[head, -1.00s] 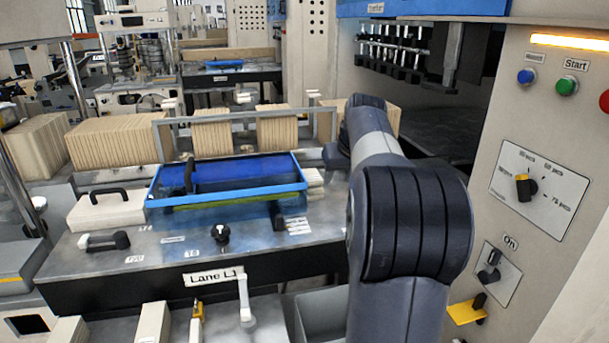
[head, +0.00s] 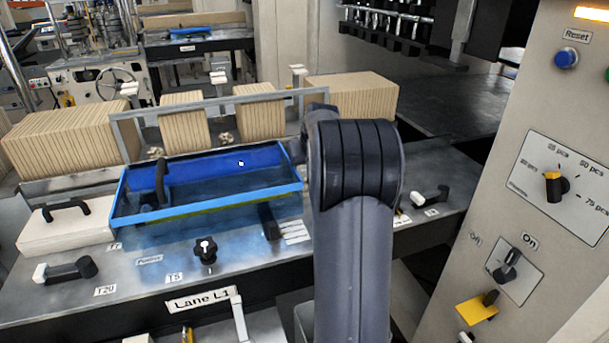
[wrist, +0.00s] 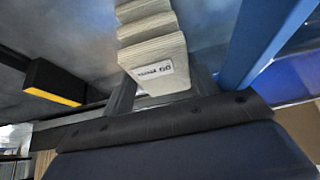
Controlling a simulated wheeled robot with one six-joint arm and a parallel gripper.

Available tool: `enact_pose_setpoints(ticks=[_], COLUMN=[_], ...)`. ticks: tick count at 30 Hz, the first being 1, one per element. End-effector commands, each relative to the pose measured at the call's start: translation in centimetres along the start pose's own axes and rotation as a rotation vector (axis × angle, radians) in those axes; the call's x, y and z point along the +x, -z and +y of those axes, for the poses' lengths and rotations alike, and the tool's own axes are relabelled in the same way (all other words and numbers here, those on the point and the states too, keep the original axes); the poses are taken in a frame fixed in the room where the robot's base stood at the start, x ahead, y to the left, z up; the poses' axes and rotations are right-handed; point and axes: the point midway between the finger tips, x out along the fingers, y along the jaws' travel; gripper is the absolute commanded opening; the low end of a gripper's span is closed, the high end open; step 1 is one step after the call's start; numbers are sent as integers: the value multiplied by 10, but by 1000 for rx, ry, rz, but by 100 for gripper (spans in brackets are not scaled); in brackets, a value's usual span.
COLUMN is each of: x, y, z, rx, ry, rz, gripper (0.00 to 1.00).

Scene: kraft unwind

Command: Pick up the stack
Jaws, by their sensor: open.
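A stack of pale kraft pieces (wrist: 152,50) with a white label on its near end shows in the wrist view. My gripper (wrist: 164,86) is open, with one grey finger at each side of the stack's near end. I cannot tell whether the fingers touch it. The dark gripper body fills the bottom of the wrist view. In the head view my arm hides both the gripper and this stack.
A blue-framed guard (head: 120,205) stands left of my arm; a blue bar (wrist: 258,45) is close right of the gripper in the wrist view. A black-and-yellow block (wrist: 55,82) lies left. Several larger kraft packs (head: 260,112) stand behind a metal rail. A control panel (head: 570,185) is at right.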

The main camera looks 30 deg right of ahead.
Motion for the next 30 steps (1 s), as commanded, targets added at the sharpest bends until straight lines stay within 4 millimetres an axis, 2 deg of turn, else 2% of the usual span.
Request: enact_pose_setpoints(ticks=[6,16,24,30], x=[0,0,-4,-31], y=[0,0,3,19], z=[0,0,0,0], rx=[0,0,-1,-2], ry=[0,0,-1,-1], rz=[1,1,4,7], gripper=[55,28,28,28])
